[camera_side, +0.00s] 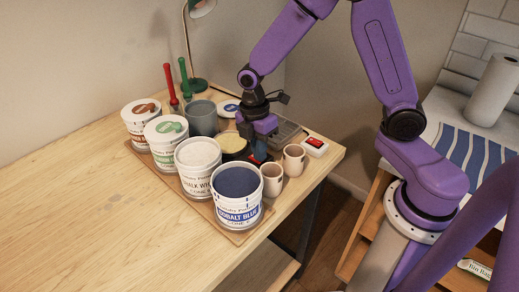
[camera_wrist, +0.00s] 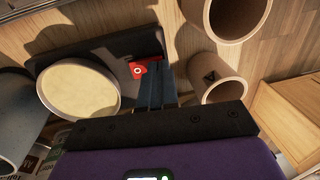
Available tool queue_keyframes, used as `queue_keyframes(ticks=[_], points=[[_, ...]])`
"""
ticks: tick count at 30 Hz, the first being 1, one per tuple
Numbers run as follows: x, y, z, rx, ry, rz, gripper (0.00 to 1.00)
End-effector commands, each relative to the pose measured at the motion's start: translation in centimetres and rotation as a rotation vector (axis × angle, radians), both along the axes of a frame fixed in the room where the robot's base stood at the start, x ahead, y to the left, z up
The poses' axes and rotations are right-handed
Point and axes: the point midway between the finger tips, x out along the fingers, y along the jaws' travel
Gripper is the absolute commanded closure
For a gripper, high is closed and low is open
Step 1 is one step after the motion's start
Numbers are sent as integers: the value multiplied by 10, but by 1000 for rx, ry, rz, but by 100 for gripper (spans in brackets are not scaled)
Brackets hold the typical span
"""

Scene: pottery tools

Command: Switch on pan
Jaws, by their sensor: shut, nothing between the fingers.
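The pan (camera_side: 233,143) has a pale cream round face and a dark body, and stands among the pots in the side view. In the wrist view the pan (camera_wrist: 78,92) lies at left on a dark flat base (camera_wrist: 95,48). A red switch (camera_wrist: 139,70) with a white ring mark is on that base, right of the pan. My gripper (camera_side: 258,155) points down beside the pan. In the wrist view my gripper's fingers (camera_wrist: 156,85) are together and empty, their tips at the switch's right side. I cannot tell whether they touch it. The switch is mostly hidden in the side view.
Two beige cups (camera_side: 273,180) (camera_side: 293,160) stand close to my gripper's right. Labelled tubs (camera_side: 238,195) line the front left. A grey pot (camera_side: 201,118) is behind. A white box with a red top (camera_side: 316,146) sits near the right table edge. The table's left is clear.

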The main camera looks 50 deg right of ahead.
Motion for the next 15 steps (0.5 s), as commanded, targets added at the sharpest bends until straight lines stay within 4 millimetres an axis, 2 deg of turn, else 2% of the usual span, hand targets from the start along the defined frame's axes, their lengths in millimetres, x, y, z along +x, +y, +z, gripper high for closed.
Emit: queue_keyframes(ticks=[15], points=[[2,0,-3,0,1,0,100]])
